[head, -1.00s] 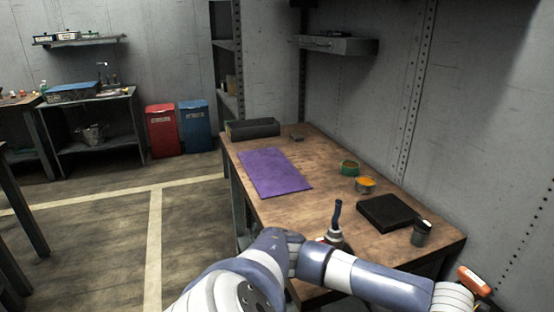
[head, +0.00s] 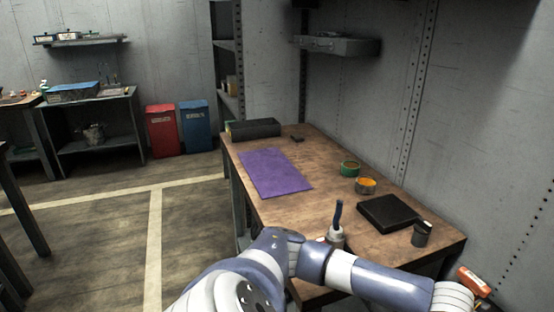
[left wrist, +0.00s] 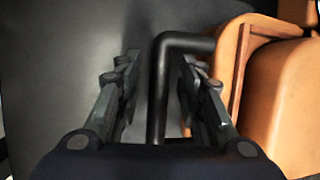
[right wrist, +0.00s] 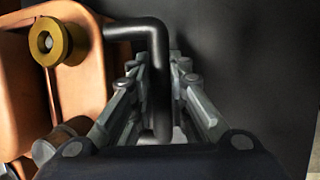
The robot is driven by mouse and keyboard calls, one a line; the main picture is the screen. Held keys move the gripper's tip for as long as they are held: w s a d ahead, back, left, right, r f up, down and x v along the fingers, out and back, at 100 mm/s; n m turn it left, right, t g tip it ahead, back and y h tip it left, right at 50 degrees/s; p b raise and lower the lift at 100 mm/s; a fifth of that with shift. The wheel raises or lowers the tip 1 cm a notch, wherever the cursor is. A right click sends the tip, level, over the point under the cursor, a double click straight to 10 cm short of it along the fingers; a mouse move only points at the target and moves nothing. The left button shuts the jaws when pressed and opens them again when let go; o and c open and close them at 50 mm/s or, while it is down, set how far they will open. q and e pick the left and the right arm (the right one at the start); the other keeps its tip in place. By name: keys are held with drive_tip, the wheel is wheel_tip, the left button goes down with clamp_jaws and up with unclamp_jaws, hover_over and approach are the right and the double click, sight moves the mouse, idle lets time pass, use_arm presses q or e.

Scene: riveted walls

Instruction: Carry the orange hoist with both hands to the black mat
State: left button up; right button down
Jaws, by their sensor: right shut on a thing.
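The orange hoist (left wrist: 285,100) shows in part at the right of the left wrist view, with a bent black bar handle (left wrist: 160,95). My left gripper (left wrist: 160,75) is open, with one finger on each side of this handle and gaps between. In the right wrist view the hoist's orange body (right wrist: 85,95) is at the left, with a brass-coloured knob (right wrist: 47,42). My right gripper (right wrist: 157,75) is shut on a second bent black handle (right wrist: 160,60). In the head view both grippers are out of sight. I cannot make out the black mat for certain.
A small orange block (head: 473,281) shows beside my arm. Red (head: 161,131) and blue (head: 194,127) bins stand behind.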

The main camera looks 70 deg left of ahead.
use_arm(q)
drive_tip(key=shift+s+f, duration=0.3)
drive_tip(key=shift+f, duration=0.2)
use_arm(e)
drive_tip(key=c, duration=1.8)
unclamp_jaws()
drive_tip(key=shift+s+f, duration=0.1)
use_arm(q)
drive_tip(key=shift+r, duration=0.1)
use_arm(e)
drive_tip(key=o, duration=0.3)
use_arm(q)
drive_tip(key=shift+r, duration=0.1)
use_arm(e)
drive_tip(key=shift+o, duration=0.2)
use_arm(q)
drive_tip(key=shift+c, duration=0.6)
drive_tip(key=shift+r, duration=0.1)
drive_tip(key=shift+c, duration=0.9)
drive_tip(key=shift+w, duration=0.1)
use_arm(e)
drive_tip(key=c, duration=0.3)
drive_tip(key=shift+r, duration=0.2)
